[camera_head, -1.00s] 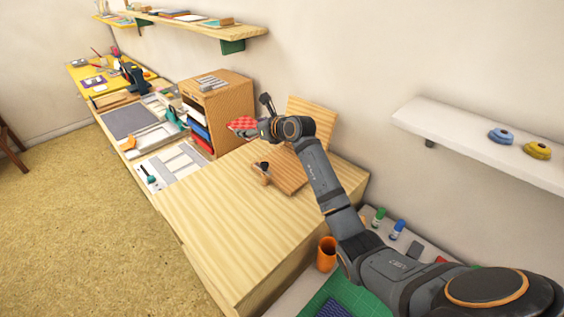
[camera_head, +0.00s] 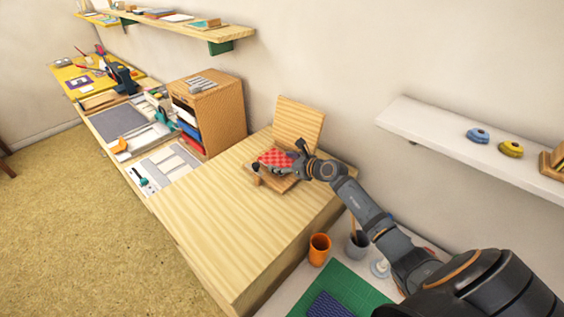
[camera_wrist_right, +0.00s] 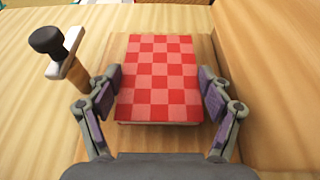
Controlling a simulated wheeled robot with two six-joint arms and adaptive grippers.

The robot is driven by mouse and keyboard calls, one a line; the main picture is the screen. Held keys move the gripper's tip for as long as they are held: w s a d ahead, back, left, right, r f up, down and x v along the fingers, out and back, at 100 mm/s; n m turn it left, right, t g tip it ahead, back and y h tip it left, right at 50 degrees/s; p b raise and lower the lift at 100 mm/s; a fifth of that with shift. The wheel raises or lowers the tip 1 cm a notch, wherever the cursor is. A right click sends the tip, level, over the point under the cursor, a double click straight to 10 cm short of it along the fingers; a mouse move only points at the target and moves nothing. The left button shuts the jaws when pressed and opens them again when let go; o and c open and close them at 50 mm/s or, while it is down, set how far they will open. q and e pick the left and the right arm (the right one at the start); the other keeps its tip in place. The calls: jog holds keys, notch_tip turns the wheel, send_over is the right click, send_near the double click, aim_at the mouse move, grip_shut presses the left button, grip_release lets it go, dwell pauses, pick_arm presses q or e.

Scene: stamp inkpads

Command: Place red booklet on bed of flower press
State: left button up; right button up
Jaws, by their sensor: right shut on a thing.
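The red checkered booklet (camera_head: 275,157) is over the wooden bed (camera_head: 284,186) of the flower press. My right gripper (camera_head: 298,160) is shut on it. In the right wrist view the booklet (camera_wrist_right: 160,75) lies between the two fingers (camera_wrist_right: 160,92), flat over the bed (camera_wrist_right: 114,55). I cannot tell whether it touches the bed or hangs just above it. The press lid (camera_head: 298,122) stands open at the back. The press's dark-knobbed clamp (camera_wrist_right: 62,55) is left of the booklet. My left gripper is not in view.
A wooden organizer (camera_head: 212,112) with colored trays stands left of the press. The wooden table top (camera_head: 225,215) in front is clear. An orange cup (camera_head: 319,250) and a green mat (camera_head: 350,290) are at the lower right. A white shelf (camera_head: 460,150) juts from the wall.

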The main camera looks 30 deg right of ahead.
jog(key=shift+w+f, duration=0.1)
jog(key=shift+f, duration=0.2)
jog(key=shift+f, duration=0.1)
jog(key=o, duration=1)
jog(key=shift+o, duration=0.2)
jog(key=shift+r, duration=0.25)
jog(key=p+v, duration=0.1)
jog(key=v, duration=1.1)
jog(key=shift+f, duration=0.2)
